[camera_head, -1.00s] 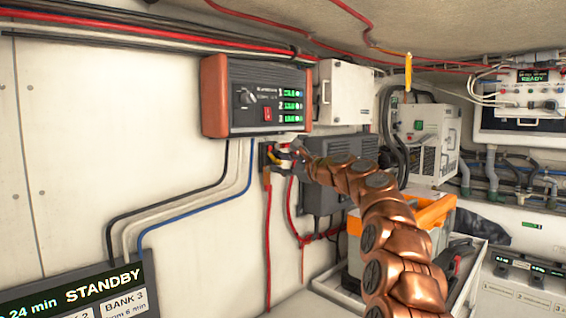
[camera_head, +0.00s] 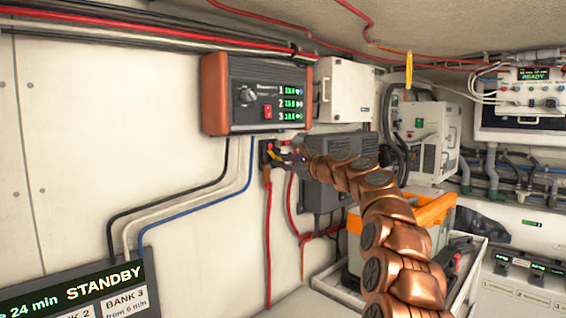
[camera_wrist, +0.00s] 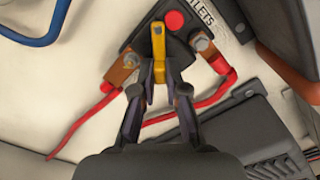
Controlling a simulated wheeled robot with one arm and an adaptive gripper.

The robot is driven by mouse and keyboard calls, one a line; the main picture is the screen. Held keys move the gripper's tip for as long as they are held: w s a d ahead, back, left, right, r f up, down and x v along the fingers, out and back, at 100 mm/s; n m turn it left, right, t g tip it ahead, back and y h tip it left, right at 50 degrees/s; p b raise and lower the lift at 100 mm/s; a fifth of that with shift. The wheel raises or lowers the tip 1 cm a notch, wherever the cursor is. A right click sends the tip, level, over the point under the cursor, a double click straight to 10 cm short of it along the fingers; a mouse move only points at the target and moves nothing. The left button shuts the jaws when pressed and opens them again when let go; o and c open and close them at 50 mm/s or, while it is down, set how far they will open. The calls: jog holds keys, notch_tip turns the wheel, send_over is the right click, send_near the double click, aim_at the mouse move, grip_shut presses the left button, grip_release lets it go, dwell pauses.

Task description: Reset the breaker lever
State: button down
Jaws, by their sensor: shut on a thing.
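The breaker (camera_wrist: 143,22) is a dark block on the white wall with a red button (camera_wrist: 174,21) and a yellow lever (camera_wrist: 158,42). In the wrist view the lever points toward my gripper (camera_wrist: 160,75), whose dark fingers are closed on its sides. In the head view the breaker (camera_head: 266,158) is small, below the charger box, and my gripper (camera_head: 281,156) reaches it from the right. The fingers partly cover the lever there, so its exact angle is hard to tell.
A charger box with orange-brown ends (camera_head: 257,95) hangs just above the breaker. Red cables (camera_head: 268,240) run down from the terminals. A dark finned unit (camera_head: 322,195) is close on the right, behind my arm. An orange-topped box (camera_head: 437,211) stands lower right.

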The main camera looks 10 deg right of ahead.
aim_at(278, 150)
jog(key=shift+d+r+n, duration=0.1)
jog(key=shift+n, duration=0.2)
jog(key=shift+w+d+r+n+p, duration=0.15)
jog(key=shift+r+n, duration=0.25)
jog(key=shift+n, duration=0.95)
jog(key=shift+w+d+r+n+p, duration=0.1)
jog(key=shift+r+n, duration=0.35)
jog(key=shift+n, duration=0.95)
jog(key=shift+w+d+r+n+p, duration=0.15)
jog(key=shift+r+n, duration=0.25)
jog(key=shift+n, duration=0.95)
jog(key=c, duration=1.2)
grip_release()
jog(key=shift+r, duration=0.1)
jog(key=shift+s, duration=0.1)
